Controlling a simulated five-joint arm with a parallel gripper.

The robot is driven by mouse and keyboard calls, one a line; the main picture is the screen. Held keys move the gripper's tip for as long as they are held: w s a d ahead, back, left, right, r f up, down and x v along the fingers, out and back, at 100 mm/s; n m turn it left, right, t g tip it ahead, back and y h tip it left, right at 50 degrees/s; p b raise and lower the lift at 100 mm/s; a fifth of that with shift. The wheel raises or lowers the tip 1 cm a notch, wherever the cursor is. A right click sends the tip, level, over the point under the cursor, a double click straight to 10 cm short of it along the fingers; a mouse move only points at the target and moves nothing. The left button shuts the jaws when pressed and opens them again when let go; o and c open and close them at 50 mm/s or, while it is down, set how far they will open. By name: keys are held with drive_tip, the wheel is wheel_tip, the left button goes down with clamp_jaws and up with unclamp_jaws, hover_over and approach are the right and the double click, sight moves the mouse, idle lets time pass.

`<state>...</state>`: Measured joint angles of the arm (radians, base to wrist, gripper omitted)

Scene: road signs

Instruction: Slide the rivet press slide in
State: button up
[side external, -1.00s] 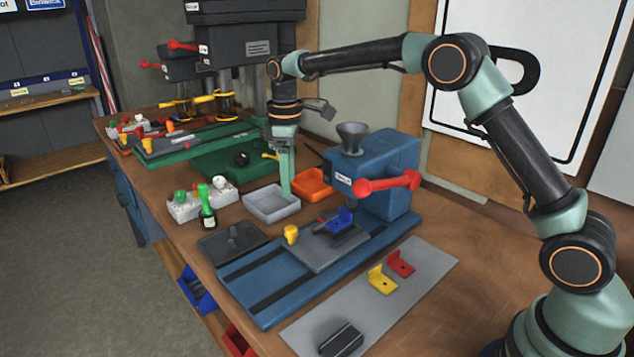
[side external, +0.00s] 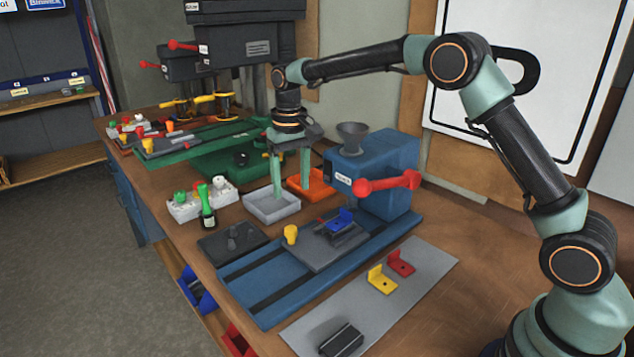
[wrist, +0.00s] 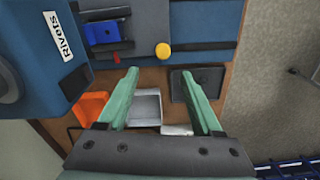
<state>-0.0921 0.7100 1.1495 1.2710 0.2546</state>
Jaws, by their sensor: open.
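The rivet press (side external: 385,165) is a blue machine with a grey funnel on top and a red lever; its "Rivets" label shows in the wrist view (wrist: 60,50). Its slide (side external: 318,254) is a dark grey plate on the blue base, partly out in front of the press. A yellow knob (side external: 290,234) stands at the slide's outer end, and a blue bracket (side external: 341,220) sits on its inner part. The knob also shows in the wrist view (wrist: 163,50), beyond my fingertips. My gripper (side external: 291,191) is open, empty and pointing down, above the trays beside the press.
A grey tray (side external: 272,211) and an orange tray (side external: 322,195) lie beneath and behind my gripper. A dark pad (side external: 218,245) lies beside the base. Yellow (side external: 381,281) and red (side external: 401,263) brackets lie on a grey mat.

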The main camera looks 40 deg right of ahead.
sight(292, 228)
drive_tip(key=f, duration=1.1)
drive_tip(key=shift+a, duration=0.25)
clamp_jaws()
drive_tip(key=shift+r, duration=0.1)
idle(0.8)
